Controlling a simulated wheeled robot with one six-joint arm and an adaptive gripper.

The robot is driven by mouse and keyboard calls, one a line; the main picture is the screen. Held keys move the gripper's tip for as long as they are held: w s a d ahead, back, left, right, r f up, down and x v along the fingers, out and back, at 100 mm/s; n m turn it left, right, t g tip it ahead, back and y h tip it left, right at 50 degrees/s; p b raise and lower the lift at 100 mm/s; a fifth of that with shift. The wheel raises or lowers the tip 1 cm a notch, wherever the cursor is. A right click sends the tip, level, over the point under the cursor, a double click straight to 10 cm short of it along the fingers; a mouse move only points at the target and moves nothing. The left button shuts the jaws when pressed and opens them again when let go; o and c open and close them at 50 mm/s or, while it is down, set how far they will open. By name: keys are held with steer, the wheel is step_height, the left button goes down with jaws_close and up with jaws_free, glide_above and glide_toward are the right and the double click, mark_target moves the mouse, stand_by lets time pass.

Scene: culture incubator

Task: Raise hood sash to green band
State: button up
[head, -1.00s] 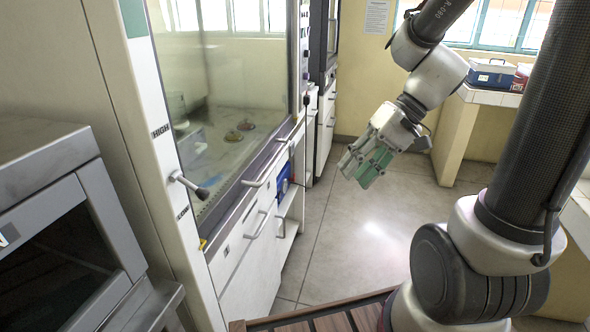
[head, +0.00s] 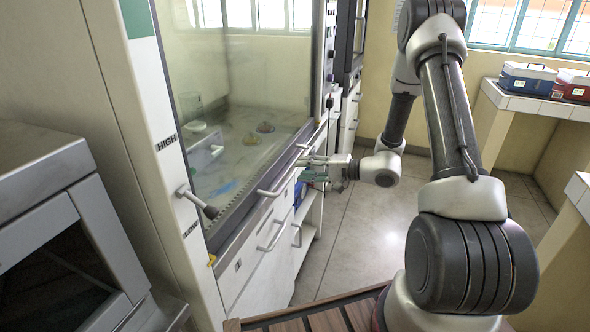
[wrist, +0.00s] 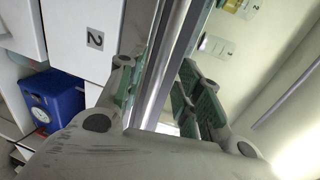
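The hood sash (head: 240,80) is a clear glass pane with a dark lower rail, and it stands low over the opening. Two pale bar handles show along its front edge, the nearer one (head: 285,181) and a farther one near my gripper. The green band (head: 138,18) is at the top of the white left post, above the HIGH and LOW labels. My gripper (head: 312,172) is at the farther end of the hood front. In the wrist view, the green-padded fingers (wrist: 165,88) are apart, with a metallic bar (wrist: 165,75) passing between them. Contact is not clear.
A black-knobbed lever (head: 200,202) sticks out from the left post. White cabinets (head: 255,255) stand under the hood, and a blue box (wrist: 55,100) sits in an open shelf. A grey appliance (head: 60,230) is at the left. Open floor (head: 360,245) lies to the right.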

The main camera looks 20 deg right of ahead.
steer(key=shift+x, duration=1.95)
steer(key=shift+c, duration=0.2)
jaws_close()
